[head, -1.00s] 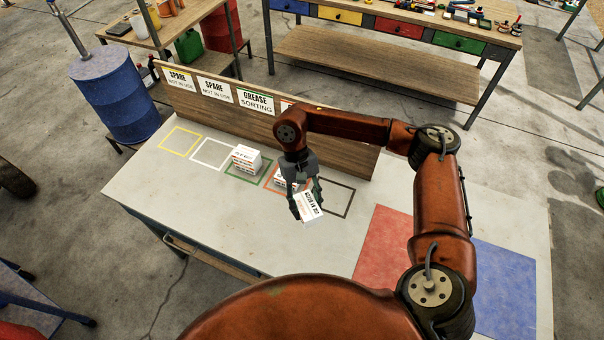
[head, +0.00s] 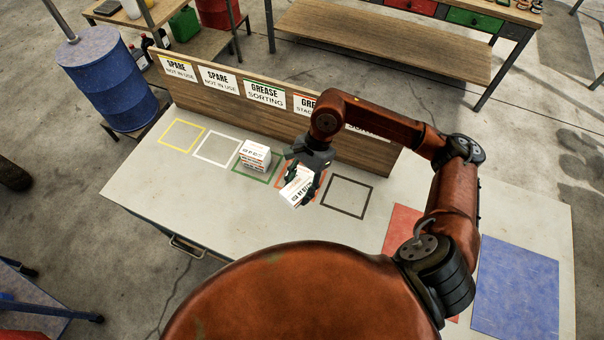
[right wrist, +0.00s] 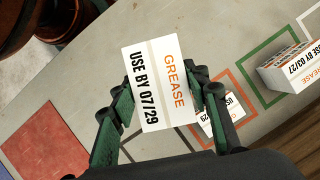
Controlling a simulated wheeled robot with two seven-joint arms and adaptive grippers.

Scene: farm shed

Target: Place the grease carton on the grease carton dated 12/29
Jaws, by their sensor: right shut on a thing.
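My right gripper (head: 304,183) is shut on a white grease carton (head: 296,190), held tilted above the table near the orange square. In the right wrist view this carton (right wrist: 158,85) reads GREASE, USE BY 07/29, and sits between the two green finger pads. Another carton (right wrist: 232,108) stands in the orange square beyond it, partly covered by the held carton and finger; its date is not readable. In the head view the held carton and gripper hide it. A carton stack (head: 255,155) stands in the green square; its top reads USE BY 03/27 in the right wrist view (right wrist: 290,70). My left gripper is not in view.
A wooden backboard (head: 235,103) with labels such as GREASE SORTING stands along the table's far edge. Yellow (head: 181,136), white (head: 217,148) and black (head: 346,196) outlined squares are empty. A red mat (head: 402,228) and a blue mat (head: 518,285) lie at the right.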

